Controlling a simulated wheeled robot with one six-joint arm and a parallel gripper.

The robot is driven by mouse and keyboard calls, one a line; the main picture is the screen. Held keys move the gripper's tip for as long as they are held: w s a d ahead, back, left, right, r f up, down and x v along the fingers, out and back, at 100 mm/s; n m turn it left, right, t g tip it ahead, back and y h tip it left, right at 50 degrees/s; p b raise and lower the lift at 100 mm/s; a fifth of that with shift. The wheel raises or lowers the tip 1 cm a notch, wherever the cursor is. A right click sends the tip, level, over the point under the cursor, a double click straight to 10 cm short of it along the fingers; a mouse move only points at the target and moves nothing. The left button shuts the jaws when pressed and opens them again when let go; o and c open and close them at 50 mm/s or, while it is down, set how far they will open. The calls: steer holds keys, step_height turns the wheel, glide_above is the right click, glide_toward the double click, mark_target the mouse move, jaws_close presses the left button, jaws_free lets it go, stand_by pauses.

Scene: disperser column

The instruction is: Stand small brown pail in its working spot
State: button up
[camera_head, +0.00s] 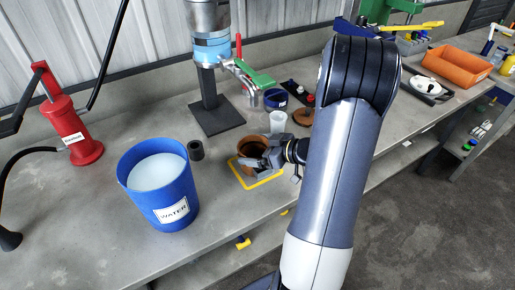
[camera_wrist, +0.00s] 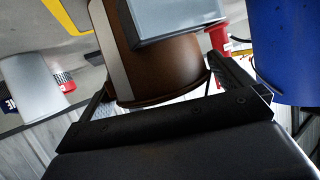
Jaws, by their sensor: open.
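The small brown pail (camera_head: 251,146) stands on the bench at a yellow square outline (camera_head: 262,182), in front of the disperser column. My gripper (camera_head: 263,158) is at the pail's right side, low over the outline. In the wrist view the brown pail (camera_wrist: 170,72) fills the space between the jaws of my gripper (camera_wrist: 142,28), which are open with the pail between them. Whether a jaw touches it I cannot tell. The disperser (camera_head: 208,45) has a dark base plate (camera_head: 215,118) behind the pail. My arm and jaws partly hide the pail.
A blue water bucket (camera_head: 160,190) and a small dark cylinder (camera_head: 196,150) stand left of the pail. A red pump (camera_head: 68,130) stands far left, an orange bin (camera_head: 456,66) far right.

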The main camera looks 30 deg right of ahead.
steer(key=shift+r, duration=0.25)
steer(key=v, duration=1.2)
steer(key=shift+p, duration=0.4)
steer(key=b+x, duration=0.1)
steer(key=x, duration=1.1)
steer(key=shift+a+f, duration=0.15)
steer(key=shift+f, duration=0.1)
step_height(320, 180, up, 3)
steer(key=shift+f+p, duration=0.1)
steer(key=shift+p, duration=0.25)
